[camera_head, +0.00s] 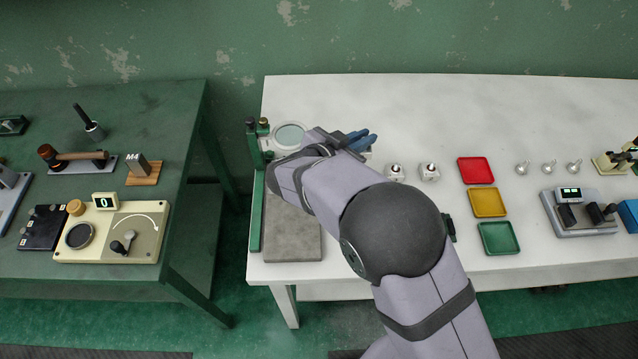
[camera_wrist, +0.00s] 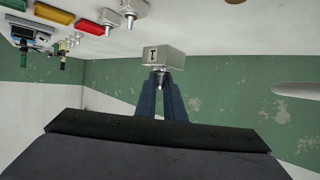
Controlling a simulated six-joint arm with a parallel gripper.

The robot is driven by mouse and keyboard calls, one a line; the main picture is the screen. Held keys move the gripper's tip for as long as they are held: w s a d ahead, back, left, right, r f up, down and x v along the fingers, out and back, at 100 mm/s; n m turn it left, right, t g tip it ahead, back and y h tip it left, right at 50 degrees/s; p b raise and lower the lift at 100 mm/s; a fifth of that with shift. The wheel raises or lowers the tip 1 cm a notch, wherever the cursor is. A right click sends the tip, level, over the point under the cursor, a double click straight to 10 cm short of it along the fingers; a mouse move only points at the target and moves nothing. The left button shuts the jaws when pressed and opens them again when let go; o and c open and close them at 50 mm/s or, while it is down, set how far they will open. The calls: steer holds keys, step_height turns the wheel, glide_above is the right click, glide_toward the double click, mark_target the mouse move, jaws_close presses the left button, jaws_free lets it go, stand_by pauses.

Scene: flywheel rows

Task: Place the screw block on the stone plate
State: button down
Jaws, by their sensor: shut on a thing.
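The screw block (camera_wrist: 163,54) is a light grey metal block with a dark T-shaped mark on its side. In the wrist view it sits at the tips of my gripper (camera_wrist: 160,84), whose blue fingers are shut on its screw. In the head view my gripper (camera_head: 362,139) is over the white table, up and right of the stone plate; the block is mostly hidden there. The stone plate (camera_head: 293,240) is a grey square slab at the table's left end. My arm covers its upper right part; the visible part is bare.
A green stand (camera_head: 255,215) with a round magnifier (camera_head: 289,136) borders the plate on the left and back. Two similar screw blocks (camera_head: 395,172) (camera_head: 429,172) stand to the right, then red (camera_head: 476,170), yellow (camera_head: 487,202) and green (camera_head: 498,238) trays.

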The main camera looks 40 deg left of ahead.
steer(key=s+a+r+n+g+y+b, duration=0.1)
steer(key=s+a+n+y+b, duration=0.15)
steer(key=s, duration=0.65)
steer(key=s+a+r+n+y+b, duration=0.1)
steer(key=s+a+r+n+y, duration=0.15)
steer(key=s, duration=0.75)
steer(key=shift+m, duration=0.3)
steer(key=shift+w+d+f+p, duration=0.1)
steer(key=shift+f+p, duration=0.5)
steer(key=shift+f, duration=4.75)
steer(key=shift+f, duration=0.2)
steer(key=c, duration=1.9)
jaws_free()
steer(key=shift+o, duration=0.2)
steer(key=shift+r, duration=0.1)
